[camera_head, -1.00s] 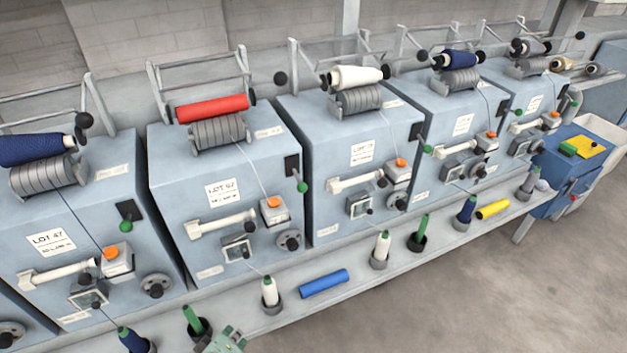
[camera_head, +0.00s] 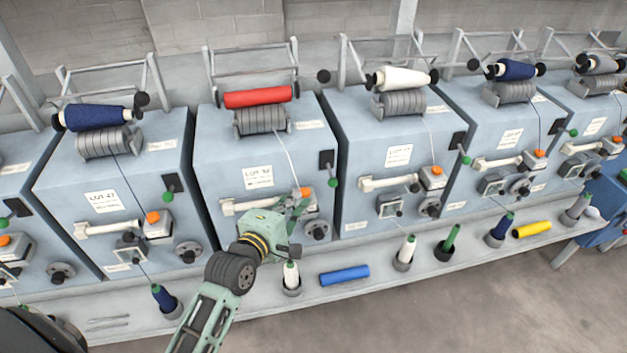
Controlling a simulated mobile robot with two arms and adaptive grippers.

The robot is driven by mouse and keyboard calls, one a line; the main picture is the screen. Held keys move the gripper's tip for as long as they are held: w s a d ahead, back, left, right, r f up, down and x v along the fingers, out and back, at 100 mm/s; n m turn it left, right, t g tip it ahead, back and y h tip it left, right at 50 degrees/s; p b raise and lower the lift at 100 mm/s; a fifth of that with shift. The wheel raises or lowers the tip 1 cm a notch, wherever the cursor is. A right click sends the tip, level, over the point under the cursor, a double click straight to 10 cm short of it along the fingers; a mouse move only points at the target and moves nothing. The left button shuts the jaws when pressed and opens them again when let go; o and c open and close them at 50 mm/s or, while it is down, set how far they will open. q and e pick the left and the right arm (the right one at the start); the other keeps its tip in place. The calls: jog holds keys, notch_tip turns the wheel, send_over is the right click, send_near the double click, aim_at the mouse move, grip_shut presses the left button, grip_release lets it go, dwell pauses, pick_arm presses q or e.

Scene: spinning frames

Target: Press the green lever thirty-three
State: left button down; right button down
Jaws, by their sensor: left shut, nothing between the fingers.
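Green-knobbed levers hang on the fronts of the machines. One lever (camera_head: 333,182) is on the machine with the red bobbin (camera_head: 257,97). Others are on the LOT 47 machine (camera_head: 168,196), on the white-cone machine (camera_head: 466,160) and at the far left (camera_head: 4,222). I cannot read thirty-three on any label. My left gripper (camera_head: 298,204) is shut and empty in front of the red-bobbin machine, below and left of its lever. My arm hides part of that machine's lower front. My right gripper is out of view.
A shelf (camera_head: 240,302) runs below the machines. It holds a white cone (camera_head: 291,275), a blue tube (camera_head: 344,275), a navy cone (camera_head: 164,297) and a yellow tube (camera_head: 532,229). Orange buttons and handles stick out from the machine fronts.

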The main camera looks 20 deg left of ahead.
aim_at(333, 182)
pick_arm(q)
jog(key=w, duration=0.2)
jog(key=w+f, duration=0.1)
jog(key=w, duration=0.2)
jog(key=w+p, duration=0.1)
jog(key=w, duration=0.2)
jog(key=shift+w+d+f, duration=0.1)
jog(key=shift+d+f, duration=0.15)
jog(key=shift+d, duration=0.1)
jog(key=shift+w+f, duration=0.2)
jog(key=shift+w, duration=0.6)
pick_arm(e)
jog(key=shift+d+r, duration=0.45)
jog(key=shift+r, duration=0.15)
pick_arm(q)
jog(key=shift+w+d, duration=0.1)
